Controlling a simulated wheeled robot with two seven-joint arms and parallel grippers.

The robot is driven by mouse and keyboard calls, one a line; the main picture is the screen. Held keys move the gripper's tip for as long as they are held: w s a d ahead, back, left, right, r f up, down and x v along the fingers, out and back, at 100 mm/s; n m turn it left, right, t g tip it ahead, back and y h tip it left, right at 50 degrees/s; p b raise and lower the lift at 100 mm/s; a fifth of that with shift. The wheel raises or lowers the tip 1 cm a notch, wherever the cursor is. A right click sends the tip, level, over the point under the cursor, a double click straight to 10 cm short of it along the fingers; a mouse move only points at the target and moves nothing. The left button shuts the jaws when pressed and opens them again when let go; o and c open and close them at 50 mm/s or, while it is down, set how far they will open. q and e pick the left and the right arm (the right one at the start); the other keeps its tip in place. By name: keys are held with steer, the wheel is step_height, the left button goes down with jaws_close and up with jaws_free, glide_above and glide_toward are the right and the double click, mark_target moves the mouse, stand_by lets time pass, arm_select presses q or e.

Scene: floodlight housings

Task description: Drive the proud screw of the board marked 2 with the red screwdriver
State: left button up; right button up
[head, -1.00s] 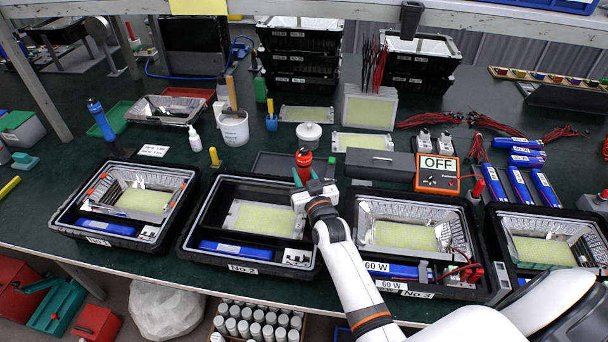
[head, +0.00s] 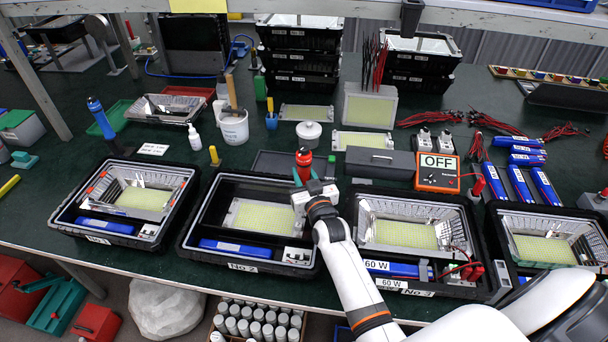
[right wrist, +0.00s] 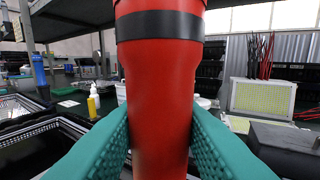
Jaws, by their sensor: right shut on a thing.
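My right gripper (head: 304,178) is shut on the red screwdriver (head: 304,158) above the right rear corner of the housing marked No 2 (head: 190,232). In the right wrist view the screwdriver's red handle (right wrist: 160,80) with a black band stands upright between the green finger pads. The yellow board (head: 262,217) lies inside housing No 2, with a blue driver unit (head: 235,249) in front of it. The screwdriver's tip and the board's screws are hidden or too small to tell. My left gripper is not in view.
Housing No 3 (head: 490,290) stands close on the right and another housing (head: 62,218) on the left. Behind are a grey box (head: 380,164), an orange meter reading OFF (head: 437,178) and a white bucket (head: 233,128). A yellow-handled tool (head: 214,155) stands behind housing No 2.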

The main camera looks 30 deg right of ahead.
mark_target(305, 150)
steer(key=shift+s+a+f, duration=0.1)
steer(key=shift+s+f, duration=0.05)
steer(key=shift+f, duration=0.4)
stand_by(0.9)
steer(key=shift+r, duration=0.1)
steer(key=shift+r+p, duration=1.55)
steer(key=shift+r, duration=0.2)
step_height(305, 150, up, 7)
steer(key=p, duration=0.6)
steer(key=shift+f, duration=0.2)
steer(key=shift+w, duration=0.2)
